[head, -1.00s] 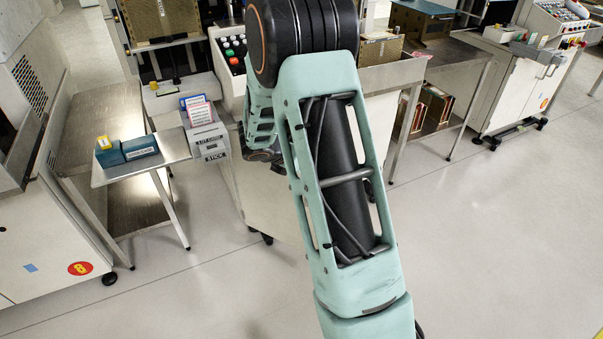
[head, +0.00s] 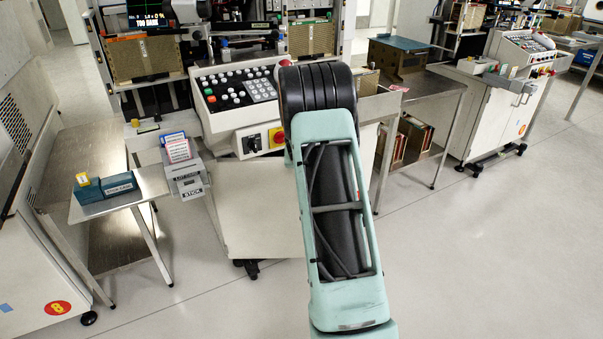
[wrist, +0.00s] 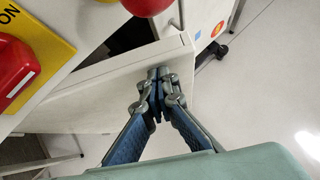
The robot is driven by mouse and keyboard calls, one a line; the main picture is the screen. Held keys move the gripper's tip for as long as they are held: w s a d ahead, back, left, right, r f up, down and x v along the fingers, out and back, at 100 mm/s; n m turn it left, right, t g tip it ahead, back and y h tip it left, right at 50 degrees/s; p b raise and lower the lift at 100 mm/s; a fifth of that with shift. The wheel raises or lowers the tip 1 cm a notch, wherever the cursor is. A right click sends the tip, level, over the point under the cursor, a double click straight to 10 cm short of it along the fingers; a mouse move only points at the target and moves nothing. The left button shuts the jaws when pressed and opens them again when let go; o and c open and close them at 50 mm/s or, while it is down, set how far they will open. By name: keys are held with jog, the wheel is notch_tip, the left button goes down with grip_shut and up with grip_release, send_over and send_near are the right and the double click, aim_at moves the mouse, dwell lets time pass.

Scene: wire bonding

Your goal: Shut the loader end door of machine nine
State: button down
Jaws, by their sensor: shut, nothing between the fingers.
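The machine in the middle has a sloping control panel (head: 238,88) and a cream front (head: 262,205). I cannot read a number nine on it. In the wrist view a cream panel (wrist: 105,80) with a straight upper edge runs from lower left to upper right. I cannot tell whether it is the loader end door. My gripper (wrist: 157,86) is shut and empty, with its fingertips over this panel near its right end. Contact cannot be told. In the head view my arm hides the gripper and part of the machine's right side.
A small side table (head: 150,184) with blue boxes stands left. A steel table (head: 435,90) and another cream machine (head: 500,115) stand right. The floor in front is clear.

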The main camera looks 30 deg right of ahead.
jog(key=shift+w+d+n+t+y, duration=0.2)
jog(key=shift+w+d+n+y, duration=0.15)
jog(key=shift+w+n, duration=0.2)
jog(key=shift+w+d+n+t+y, duration=0.2)
jog(key=shift+w+d+n+y, duration=0.2)
jog(key=shift+w, duration=0.25)
jog(key=shift+a, duration=0.1)
jog(key=shift+a, duration=0.1)
